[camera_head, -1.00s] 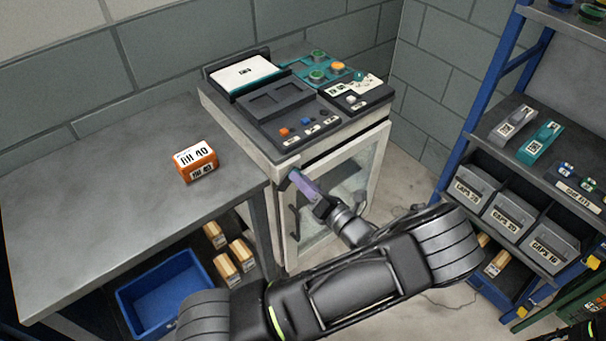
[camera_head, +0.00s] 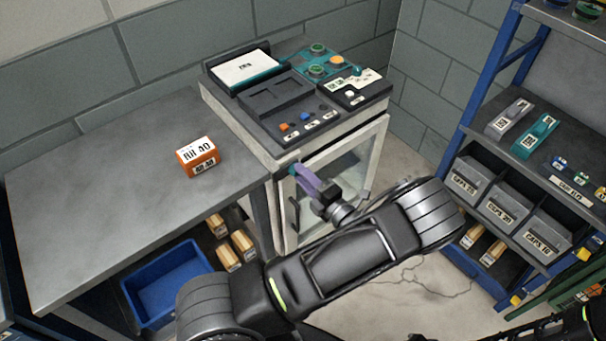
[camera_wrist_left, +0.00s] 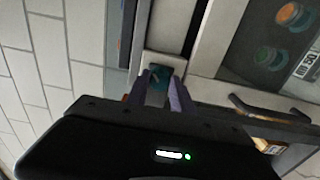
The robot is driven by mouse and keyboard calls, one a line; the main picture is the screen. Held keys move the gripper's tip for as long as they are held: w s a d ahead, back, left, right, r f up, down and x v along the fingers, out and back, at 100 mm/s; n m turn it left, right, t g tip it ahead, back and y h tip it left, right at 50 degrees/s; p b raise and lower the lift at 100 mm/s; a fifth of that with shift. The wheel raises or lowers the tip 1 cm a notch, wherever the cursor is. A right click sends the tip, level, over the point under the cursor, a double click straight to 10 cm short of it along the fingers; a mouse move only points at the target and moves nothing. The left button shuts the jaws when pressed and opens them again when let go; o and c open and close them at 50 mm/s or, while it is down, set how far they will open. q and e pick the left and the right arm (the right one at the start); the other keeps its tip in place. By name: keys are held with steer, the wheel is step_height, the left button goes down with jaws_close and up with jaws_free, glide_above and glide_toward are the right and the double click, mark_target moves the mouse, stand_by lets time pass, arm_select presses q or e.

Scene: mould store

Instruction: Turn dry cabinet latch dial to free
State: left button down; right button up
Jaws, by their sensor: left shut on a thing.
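The dry cabinet (camera_head: 262,150) stands in the middle of the head view, its glass door (camera_head: 345,178) looking shut. My left gripper (camera_head: 297,173), with purple fingers, is at the door's upper left corner. In the left wrist view a small teal dial (camera_wrist_left: 157,76) sits on a pale plate between the two fingers. The left gripper (camera_wrist_left: 158,88) is shut on the dial, one finger on each side. The fingers hide much of the dial, so its setting cannot be read. My right gripper is not in view.
A grey table (camera_head: 110,190) with an orange box (camera_head: 198,157) stands left of the cabinet. A blue bin (camera_head: 165,283) is below it. A door handle (camera_head: 293,215) hangs below my gripper. A blue shelf rack (camera_head: 477,110) stands at right. Trays lie on the cabinet top.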

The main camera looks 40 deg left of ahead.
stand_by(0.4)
arm_select(q)
steer(key=c, duration=1.1)
jaws_free()
steer(key=b+v, duration=0.2)
steer(key=v, duration=0.6)
steer(key=shift+a, duration=0.1)
